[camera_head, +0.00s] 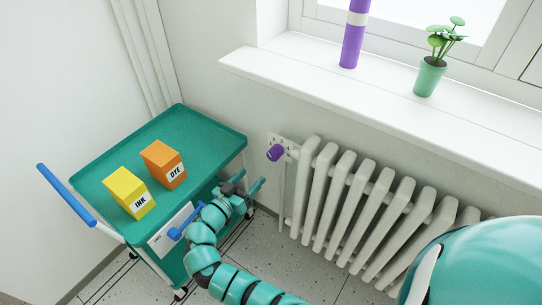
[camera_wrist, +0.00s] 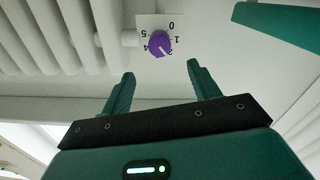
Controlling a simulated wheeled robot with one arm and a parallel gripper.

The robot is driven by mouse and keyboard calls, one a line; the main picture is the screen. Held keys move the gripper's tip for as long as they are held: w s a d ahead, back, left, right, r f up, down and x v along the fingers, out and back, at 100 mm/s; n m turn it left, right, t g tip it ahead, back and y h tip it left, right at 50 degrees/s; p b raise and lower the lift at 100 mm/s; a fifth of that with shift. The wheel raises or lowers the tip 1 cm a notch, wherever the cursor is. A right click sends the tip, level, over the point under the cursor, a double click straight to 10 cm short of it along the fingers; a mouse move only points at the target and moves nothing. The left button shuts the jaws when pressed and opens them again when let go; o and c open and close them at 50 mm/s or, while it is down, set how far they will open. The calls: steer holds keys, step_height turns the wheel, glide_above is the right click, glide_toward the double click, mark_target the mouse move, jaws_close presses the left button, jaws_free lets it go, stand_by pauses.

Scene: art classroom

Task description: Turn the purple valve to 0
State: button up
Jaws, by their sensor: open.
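The purple valve (camera_head: 275,153) is a round knob on the wall at the left end of the radiator. In the wrist view the valve (camera_wrist: 159,45) sits on a white plate (camera_wrist: 148,21) with digits around it; 0, 1, 4 and 5 can be read, upside down or turned. My gripper (camera_head: 250,181) is open and empty, below and left of the valve in the head view. In the wrist view the valve is beyond my fingertips (camera_wrist: 160,70), roughly between them, not touching.
A white radiator (camera_head: 348,198) stands right of the valve under a windowsill (camera_head: 390,101). A green cart (camera_head: 205,130) with a yellow INK box (camera_head: 130,194) and an orange DYE box (camera_head: 164,165) stands left, close to my arm. A potted plant (camera_head: 430,77) is on the sill.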

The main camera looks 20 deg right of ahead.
mark_target(271, 157)
steer(key=x, duration=1.2)
steer(key=shift+w+d+p, duration=0.1)
steer(key=shift+d+p, duration=0.05)
steer(key=shift+p, duration=0.2)
steer(key=shift+c, duration=0.2)
steer(key=c, duration=0.9)
